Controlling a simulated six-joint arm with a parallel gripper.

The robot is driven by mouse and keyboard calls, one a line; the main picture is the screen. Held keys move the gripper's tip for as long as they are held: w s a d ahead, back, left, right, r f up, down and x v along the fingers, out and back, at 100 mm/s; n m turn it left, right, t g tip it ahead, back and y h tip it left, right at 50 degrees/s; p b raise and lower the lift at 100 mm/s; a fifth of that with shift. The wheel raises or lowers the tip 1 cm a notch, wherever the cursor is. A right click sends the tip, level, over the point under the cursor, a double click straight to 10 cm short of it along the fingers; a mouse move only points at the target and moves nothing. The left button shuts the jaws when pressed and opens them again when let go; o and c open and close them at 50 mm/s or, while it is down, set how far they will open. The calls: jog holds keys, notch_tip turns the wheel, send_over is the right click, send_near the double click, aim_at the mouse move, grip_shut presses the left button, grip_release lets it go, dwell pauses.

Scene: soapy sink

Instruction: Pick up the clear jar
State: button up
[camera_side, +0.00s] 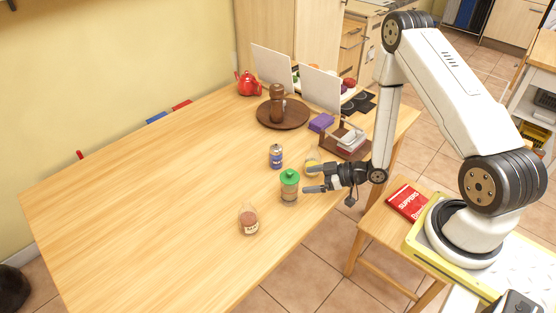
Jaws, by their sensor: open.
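A see-through jar with a green lid (289,187) stands upright near the table's front right edge. Its lower part looks clear, and its contents are hard to make out. My gripper (306,178) is just to its right, fingers level and pointing left toward it. The fingers are open and apart, with nothing seen between them. Whether a fingertip touches the jar cannot be told from this view. A small pale jar or glass with yellow on it (311,163) stands behind my gripper, partly hidden by it.
A blue can (276,156) stands behind the green-lidded jar. A bottle with reddish contents (249,220) stands in front, to the left. A round brown tray (262,119), a red teapot (248,84), a purple block (321,123) and a wooden rack (340,148) are farther back.

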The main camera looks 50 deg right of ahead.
aim_at(289, 181)
jog(key=shift+x, duration=0.9)
jog(key=shift+x, duration=2.6)
jog(key=shift+r, duration=0.1)
grip_shut()
jog(key=shift+r, duration=0.1)
jog(key=shift+r, duration=4.9)
